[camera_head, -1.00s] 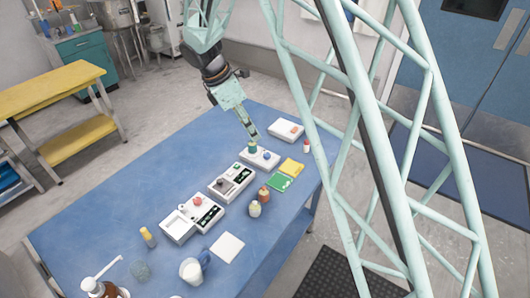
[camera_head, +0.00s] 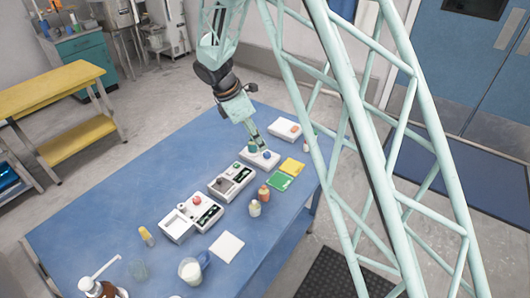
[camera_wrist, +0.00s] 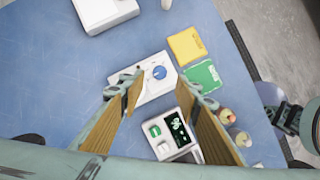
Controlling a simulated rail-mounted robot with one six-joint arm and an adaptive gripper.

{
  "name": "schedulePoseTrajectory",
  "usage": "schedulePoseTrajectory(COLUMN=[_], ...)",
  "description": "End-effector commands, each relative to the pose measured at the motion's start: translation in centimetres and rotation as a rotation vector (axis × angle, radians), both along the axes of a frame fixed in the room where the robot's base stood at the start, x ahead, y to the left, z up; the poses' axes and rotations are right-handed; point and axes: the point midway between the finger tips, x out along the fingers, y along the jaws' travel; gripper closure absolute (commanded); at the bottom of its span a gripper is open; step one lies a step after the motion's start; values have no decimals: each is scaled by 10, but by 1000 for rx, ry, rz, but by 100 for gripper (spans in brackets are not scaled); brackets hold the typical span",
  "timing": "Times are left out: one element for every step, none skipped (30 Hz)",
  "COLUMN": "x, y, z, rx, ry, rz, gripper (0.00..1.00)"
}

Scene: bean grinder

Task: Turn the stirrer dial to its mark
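A low white unit (camera_head: 262,162) stands on the blue table, with a green knob (camera_head: 252,149) and a blue knob (camera_head: 267,155) on top. I cannot tell by label which is the stirrer dial. My gripper (camera_head: 259,141) is above this unit, its tips close over the two knobs. In the wrist view my gripper (camera_wrist: 160,88) is open, with its two fingers spread and nothing between the tips. The blue knob (camera_wrist: 159,72) shows just beyond the gap between the tips. The left finger covers the unit's left part, where the green knob is hidden or nearly so.
A grey-white unit (camera_head: 231,182) with a display stands nearer the camera. Yellow (camera_head: 292,165) and green (camera_head: 279,182) packets lie to the right. Small bottles (camera_head: 255,208) stand nearby. A white box (camera_head: 284,130) stands behind.

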Motion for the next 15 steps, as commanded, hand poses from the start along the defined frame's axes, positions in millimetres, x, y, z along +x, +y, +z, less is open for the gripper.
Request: schedulePoseTrajectory(x=[1,1,2,3,3,4,5,5,6,7,7,8,8,9,9], y=[-3,-4,-6,-7,-8,-10,-11,-13,-14,-16,-17,-18,-19,-20,-21], z=[-8,-11,-16,-20,-23,-28,-32,-35,-40,-43,-46,-49,-52,-54,-57], rx=[-1,0,1,1,1,1,0,0,1,1,0,0,0,1,1], ry=[2,1,0,0,1,1,1,0,0,0,0,0,0,0,0], rz=[-1,0,0,0,0,-1,0,0,0,0,0,-1,-1,-1,-1], gripper=[70,70,70,70,70,70,70,70,70,70,70,70,70,70,70])
